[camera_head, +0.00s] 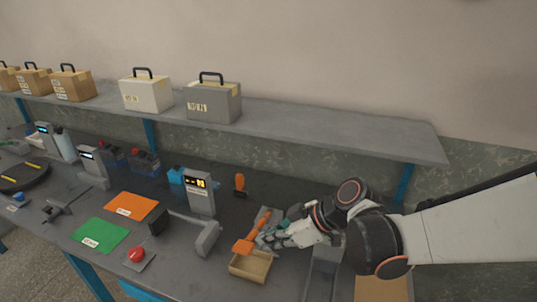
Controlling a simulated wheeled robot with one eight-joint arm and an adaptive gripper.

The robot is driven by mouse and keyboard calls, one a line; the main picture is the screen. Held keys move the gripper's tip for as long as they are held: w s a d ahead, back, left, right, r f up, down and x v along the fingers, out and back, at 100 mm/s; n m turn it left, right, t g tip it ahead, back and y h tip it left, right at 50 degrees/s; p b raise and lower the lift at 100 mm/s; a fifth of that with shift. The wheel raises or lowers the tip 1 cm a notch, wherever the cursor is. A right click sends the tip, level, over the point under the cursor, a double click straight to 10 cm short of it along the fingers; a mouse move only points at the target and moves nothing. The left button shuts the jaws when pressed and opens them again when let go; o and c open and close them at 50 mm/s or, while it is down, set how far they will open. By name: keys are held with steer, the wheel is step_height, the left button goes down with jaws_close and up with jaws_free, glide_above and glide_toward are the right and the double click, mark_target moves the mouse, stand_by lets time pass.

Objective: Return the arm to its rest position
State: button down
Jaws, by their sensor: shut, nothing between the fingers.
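My arm (362,225) reaches in from the right over the workbench (180,265). My gripper (268,238) is low over the bench, beside an orange-handled tool (246,246) and just above and behind a small tan open box (250,266). The gripper is shut with nothing in it. Its fingertips are small in the picture, and I cannot tell whether they touch the tool. My arm hides part of the bench behind it.
A raised grey shelf (330,135) with several handled boxes runs behind the bench. A grey meter with a display (199,193) stands left of my gripper. A green mat (99,235), an orange mat (131,206) and a red button (137,254) lie further left.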

steer(key=s+d+r+m+t+h, duration=0.1)
steer(key=s+d+r+m+h, duration=0.1)
steer(key=d, duration=0.4)
steer(key=s+d+r+m+t+h, duration=0.2)
steer(key=s+d+r+m+h, duration=0.1)
steer(key=d+m, duration=0.4)
steer(key=s+d+r+m+t+h, duration=0.1)
steer(key=s+d+r+m+h, duration=0.2)
steer(key=s+d+m, duration=0.1)
steer(key=shift+s+d+r+m+t+h, duration=0.35)
steer(key=shift+s+d, duration=0.4)
steer(key=shift+d, duration=0.45)
